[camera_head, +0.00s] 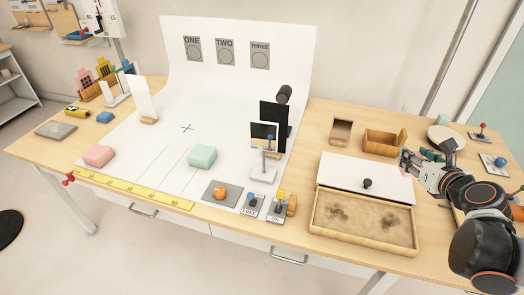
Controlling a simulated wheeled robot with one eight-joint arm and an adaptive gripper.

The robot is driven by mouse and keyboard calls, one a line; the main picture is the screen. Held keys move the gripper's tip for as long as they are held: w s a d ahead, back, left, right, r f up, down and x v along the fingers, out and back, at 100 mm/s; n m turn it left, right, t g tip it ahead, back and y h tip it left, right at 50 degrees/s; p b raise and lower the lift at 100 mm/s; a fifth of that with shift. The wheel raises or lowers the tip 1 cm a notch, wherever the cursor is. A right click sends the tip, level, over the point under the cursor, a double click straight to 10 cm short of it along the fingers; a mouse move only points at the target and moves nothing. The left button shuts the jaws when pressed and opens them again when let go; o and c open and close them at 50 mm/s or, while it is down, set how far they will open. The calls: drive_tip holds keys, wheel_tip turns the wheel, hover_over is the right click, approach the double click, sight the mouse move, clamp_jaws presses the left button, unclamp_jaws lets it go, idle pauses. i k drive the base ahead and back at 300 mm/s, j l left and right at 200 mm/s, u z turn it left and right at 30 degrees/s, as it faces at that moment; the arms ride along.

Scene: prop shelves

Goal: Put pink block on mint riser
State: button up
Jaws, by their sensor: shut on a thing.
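A mint riser (202,156), a low rounded block with a bare top, sits on the white sheet near the front middle. A pink block-like piece (99,156) of similar size sits on the sheet at the front left, well apart from it. My gripper (407,160) is at the right, above the table behind the sand tray, far from both.
A sand tray (333,228) with a white lid board (345,172) lies before my gripper. A pink open box (341,130) and a wooden holder (384,143) stand behind. Switches, a small lamp stand (264,175) and a yellow ruler (130,190) line the sheet.

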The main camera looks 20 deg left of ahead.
sight(201, 152)
drive_tip(key=i+j+u, duration=0.1)
drive_tip(key=j+u, duration=0.15)
drive_tip(key=u, duration=0.2)
drive_tip(key=i+j+u, duration=0.1)
drive_tip(key=j+u, duration=0.15)
drive_tip(key=u, duration=0.15)
drive_tip(key=i+j+u, duration=0.15)
drive_tip(key=u, duration=0.3)
drive_tip(key=i+j, duration=0.3)
